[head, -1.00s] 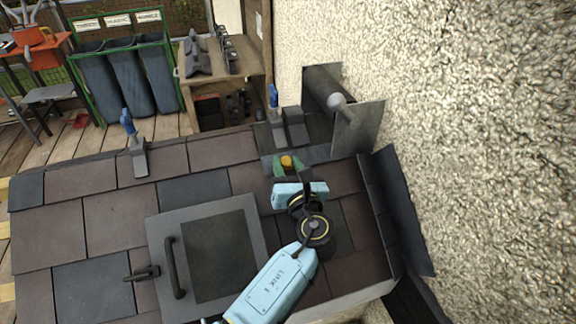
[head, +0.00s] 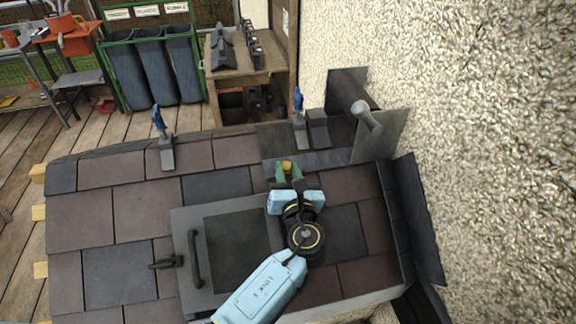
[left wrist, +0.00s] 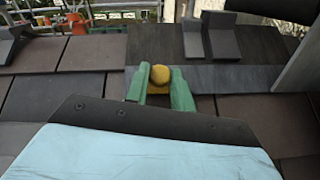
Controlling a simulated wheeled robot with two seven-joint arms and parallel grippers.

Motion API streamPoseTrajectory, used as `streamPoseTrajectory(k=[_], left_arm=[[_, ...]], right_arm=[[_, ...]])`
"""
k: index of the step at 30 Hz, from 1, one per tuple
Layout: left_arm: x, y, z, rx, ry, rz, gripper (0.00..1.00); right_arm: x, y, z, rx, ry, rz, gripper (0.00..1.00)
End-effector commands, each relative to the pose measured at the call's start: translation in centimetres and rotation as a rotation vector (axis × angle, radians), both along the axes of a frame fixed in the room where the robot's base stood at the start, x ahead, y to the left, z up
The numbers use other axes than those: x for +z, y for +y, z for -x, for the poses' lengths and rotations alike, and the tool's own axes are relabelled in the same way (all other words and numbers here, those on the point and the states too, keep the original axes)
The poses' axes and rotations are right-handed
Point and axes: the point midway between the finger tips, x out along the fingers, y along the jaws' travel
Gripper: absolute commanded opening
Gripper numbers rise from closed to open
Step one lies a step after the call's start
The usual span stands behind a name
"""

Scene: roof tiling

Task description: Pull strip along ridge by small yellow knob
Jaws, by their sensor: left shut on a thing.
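The small yellow knob (head: 287,166) sits near the ridge of the tiled roof. It also shows in the left wrist view (left wrist: 160,75). A flat grey strip (head: 335,158) lies along the ridge beside the knob and reaches right toward the flue; it also shows in the left wrist view (left wrist: 230,78). My left gripper (head: 288,174) has its green fingers shut around the knob, one on each side. The knob's underside and its join to the strip are hidden by the fingers. My right gripper is in neither view.
A grey roof hatch (head: 183,233) with a dark handle lies left of my arm. A blue-handled tool (head: 299,105) and a dark ridge piece (head: 318,128) stand beyond the strip.

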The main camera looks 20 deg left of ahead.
Motion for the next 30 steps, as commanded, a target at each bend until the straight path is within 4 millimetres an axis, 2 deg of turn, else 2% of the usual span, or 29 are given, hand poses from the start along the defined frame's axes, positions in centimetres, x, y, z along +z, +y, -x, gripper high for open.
streamPoseTrajectory(k=[4,5,9,20,23,30], left_arm=[[0.1,-0.1,-0.1,-0.002,-0.005,0.001,0.0],[0.1,-0.1,-0.1,-0.002,-0.005,0.001,0.28],[0.1,0.0,-0.1,0.0,-0.004,0.001,0.46],[0.0,-0.3,0.5,0.0,-0.002,0.001,0.46],[-0.1,-0.9,1.7,-0.001,-0.001,0.003,0.46],[-0.1,-3.4,6.4,-0.002,-0.001,0.004,0.46]], right_arm=[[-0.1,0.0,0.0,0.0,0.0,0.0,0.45],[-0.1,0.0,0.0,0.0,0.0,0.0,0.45],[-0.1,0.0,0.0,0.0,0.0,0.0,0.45],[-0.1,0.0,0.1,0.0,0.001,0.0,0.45],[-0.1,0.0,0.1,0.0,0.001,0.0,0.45],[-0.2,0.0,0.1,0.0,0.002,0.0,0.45]])
